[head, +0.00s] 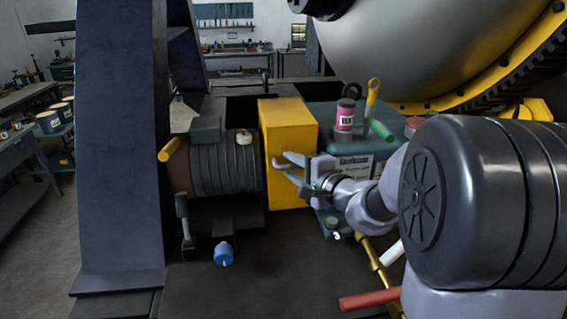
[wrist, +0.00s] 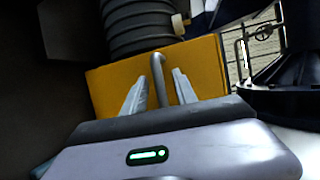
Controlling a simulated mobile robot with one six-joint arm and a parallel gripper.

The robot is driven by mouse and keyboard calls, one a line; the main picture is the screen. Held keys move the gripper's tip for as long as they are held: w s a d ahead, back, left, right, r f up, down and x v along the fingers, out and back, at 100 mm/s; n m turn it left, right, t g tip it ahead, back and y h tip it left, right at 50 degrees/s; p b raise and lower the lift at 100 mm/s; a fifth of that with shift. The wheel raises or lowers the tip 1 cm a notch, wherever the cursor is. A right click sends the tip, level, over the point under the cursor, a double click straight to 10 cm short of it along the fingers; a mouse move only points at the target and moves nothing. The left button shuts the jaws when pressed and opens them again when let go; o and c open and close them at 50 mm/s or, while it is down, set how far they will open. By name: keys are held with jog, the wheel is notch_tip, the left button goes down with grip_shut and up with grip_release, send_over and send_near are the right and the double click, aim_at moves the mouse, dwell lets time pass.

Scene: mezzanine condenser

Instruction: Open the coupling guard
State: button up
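The coupling guard is a yellow box (head: 285,150) between the ribbed dark motor and the blue-grey pump housing. It appears closed over the coupling. In the wrist view the guard (wrist: 211,66) fills the middle, with a grey bar handle (wrist: 157,66) standing on it. My gripper (head: 281,169) is at the right side of the guard in the head view. In the wrist view my gripper (wrist: 157,88) has its two fingers apart, one on each side of the handle. Whether either finger touches the handle cannot be told.
The ribbed motor (head: 226,165) stands left of the guard. A pink-labelled bottle (head: 345,116), a yellow-handled tool (head: 372,98) and a green cylinder (head: 380,130) sit on the pump housing (head: 355,148). A dark upright column (head: 118,140) stands at left. A blue-capped item (head: 223,254) lies in front.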

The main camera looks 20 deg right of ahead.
grip_shut()
dwell(1.5)
